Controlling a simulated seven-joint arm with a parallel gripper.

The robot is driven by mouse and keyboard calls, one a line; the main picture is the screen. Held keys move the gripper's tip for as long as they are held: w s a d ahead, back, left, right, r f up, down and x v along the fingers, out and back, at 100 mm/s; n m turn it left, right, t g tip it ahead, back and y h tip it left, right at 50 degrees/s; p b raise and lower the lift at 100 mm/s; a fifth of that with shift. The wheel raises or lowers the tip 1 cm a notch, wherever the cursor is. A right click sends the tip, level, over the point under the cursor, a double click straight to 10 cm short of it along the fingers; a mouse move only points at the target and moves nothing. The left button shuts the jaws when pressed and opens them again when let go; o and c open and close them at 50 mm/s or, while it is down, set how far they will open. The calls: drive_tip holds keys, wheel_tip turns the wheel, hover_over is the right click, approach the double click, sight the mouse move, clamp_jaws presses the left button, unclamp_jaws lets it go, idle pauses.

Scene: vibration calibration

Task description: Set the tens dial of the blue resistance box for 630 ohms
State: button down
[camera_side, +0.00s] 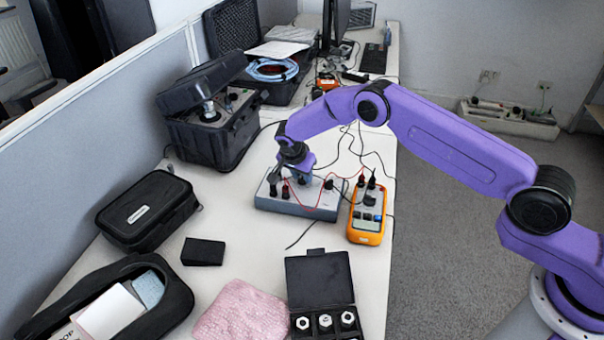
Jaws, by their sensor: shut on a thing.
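The resistance box (318,207), a low grey-blue box with a light top, sits on the white table in the middle of the view. Red and black leads are plugged into its top. My gripper (302,181) points down onto the top of the box and is shut on a dial knob there. My wrist and fingers hide most of the dial face. The markings and the dial's setting are too small and covered to read, and I cannot tell which dial is held.
An orange multimeter (366,222) with plugged leads lies close to the right of the box. An open black case (213,125) stands behind left. A closed black case (147,209), a pink cloth (242,314) and a black box of metal parts (321,281) lie nearer.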

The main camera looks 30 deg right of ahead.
drive_tip(key=shift+n, duration=0.3)
drive_tip(key=n, duration=0.2)
drive_tip(key=n+t+y, duration=0.1)
drive_tip(key=n, duration=0.2)
drive_tip(key=shift+t+y, duration=0.3)
drive_tip(key=n+y, duration=0.1)
drive_tip(key=n, duration=0.2)
drive_tip(key=n+y, duration=0.1)
drive_tip(key=n, duration=0.2)
drive_tip(key=shift+d+t, duration=0.1)
drive_tip(key=shift+t, duration=0.3)
drive_tip(key=c, duration=0.9)
unclamp_jaws()
drive_tip(key=shift+o, duration=0.2)
